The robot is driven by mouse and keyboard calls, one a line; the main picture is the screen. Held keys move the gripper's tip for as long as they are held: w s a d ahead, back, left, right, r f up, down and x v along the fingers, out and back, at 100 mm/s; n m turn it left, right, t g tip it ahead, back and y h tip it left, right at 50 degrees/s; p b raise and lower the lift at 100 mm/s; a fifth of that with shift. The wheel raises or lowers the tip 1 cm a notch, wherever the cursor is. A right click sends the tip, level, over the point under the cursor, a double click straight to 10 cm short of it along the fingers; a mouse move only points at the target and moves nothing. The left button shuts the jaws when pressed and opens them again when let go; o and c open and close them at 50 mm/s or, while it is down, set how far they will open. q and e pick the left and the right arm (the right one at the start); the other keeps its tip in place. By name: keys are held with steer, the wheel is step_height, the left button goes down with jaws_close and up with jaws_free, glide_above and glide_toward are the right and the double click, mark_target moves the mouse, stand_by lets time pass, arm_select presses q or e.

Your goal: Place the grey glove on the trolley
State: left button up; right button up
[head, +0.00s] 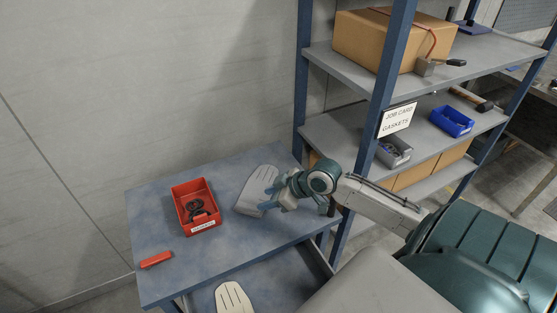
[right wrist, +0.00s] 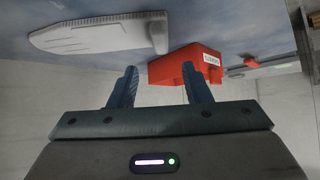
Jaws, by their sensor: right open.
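The grey glove (head: 256,184) lies flat on the blue-grey top of the trolley (head: 160,214), right of a red bin. It also shows in the right wrist view (right wrist: 100,36), beyond the fingertips and apart from them. My right gripper (head: 270,198) is open with nothing between its fingers, by the glove's right side, and hides part of it in the head view. The fingers (right wrist: 159,72) also show in the right wrist view. A cream glove-like piece (head: 233,299) lies lower down at the front. My left gripper is not in view.
The red bin (head: 184,218) holds dark rings, and a small red object (head: 156,259) lies at the trolley's left front. A blue-framed shelf rack (head: 382,78) with a carton (head: 372,42) and bins stands close on the right. The trolley top's front middle is clear.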

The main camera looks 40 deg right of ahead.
steer(key=shift+v, duration=1.95)
